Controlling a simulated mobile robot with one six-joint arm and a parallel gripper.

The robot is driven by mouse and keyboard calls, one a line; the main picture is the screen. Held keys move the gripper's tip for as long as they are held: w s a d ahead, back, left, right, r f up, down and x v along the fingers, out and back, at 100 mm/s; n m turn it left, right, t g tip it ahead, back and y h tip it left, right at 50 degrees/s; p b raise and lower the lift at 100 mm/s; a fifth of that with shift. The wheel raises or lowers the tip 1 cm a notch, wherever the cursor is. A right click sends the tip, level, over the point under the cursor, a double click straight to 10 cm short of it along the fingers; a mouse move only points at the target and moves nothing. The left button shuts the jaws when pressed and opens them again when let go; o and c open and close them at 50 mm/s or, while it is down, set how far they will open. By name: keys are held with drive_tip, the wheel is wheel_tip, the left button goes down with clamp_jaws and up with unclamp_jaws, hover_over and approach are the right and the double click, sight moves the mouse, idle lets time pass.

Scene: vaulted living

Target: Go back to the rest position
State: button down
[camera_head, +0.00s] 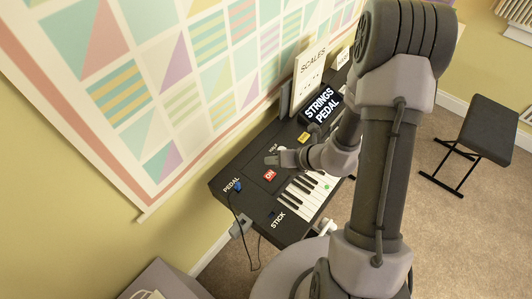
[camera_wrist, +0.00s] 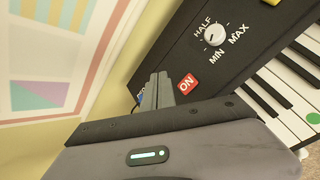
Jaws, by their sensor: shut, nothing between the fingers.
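My gripper (camera_head: 272,159) is above the left part of a black electric keyboard (camera_head: 222,186), to the upper left of its white keys. In the wrist view my gripper (camera_wrist: 160,78) shows with its two fingers together and nothing between them. Just beside the fingertips in the wrist view is a red ON button (camera_wrist: 187,84). A white knob (camera_wrist: 215,35) marked MIN, HALF and MAX is beyond it. I cannot tell how high the fingers are above the panel. My arm hides the right part of the keyboard in the head view.
A display reading STRINGS PEDAL (camera_head: 321,106) and a SCALES sheet (camera_head: 311,75) stand at the keyboard's back. A blue plug (camera_head: 238,187) with a cable is at its left end. A dark bench (camera_head: 488,128) stands on the carpet at right. A patterned hanging (camera_head: 150,90) covers the wall.

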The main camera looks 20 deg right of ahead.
drive_tip(key=s+a+r+n+g+y+b, duration=0.1)
drive_tip(key=a+r+n, duration=0.2)
drive_tip(key=r+n, duration=0.25)
drive_tip(key=s+a+r+n+y+b, duration=0.1)
drive_tip(key=a+r+n, duration=0.35)
drive_tip(key=r, duration=0.25)
drive_tip(key=s+a+r+n+g+h+b, duration=0.1)
drive_tip(key=s+a+r+n+g+h, duration=0.15)
drive_tip(key=s+r+n, duration=0.75)
drive_tip(key=s+d+r+n+t+h+b, duration=0.1)
drive_tip(key=s+d+n, duration=0.4)
drive_tip(key=n, duration=0.7)
drive_tip(key=s+t+h, duration=0.1)
drive_tip(key=h, duration=0.1)
drive_tip(key=shift+d+r+h, duration=0.2)
drive_tip(key=shift+r+h, duration=0.15)
drive_tip(key=shift+r, duration=0.05)
drive_tip(key=shift+s+t, duration=0.1)
drive_tip(key=shift+t, duration=0.15)
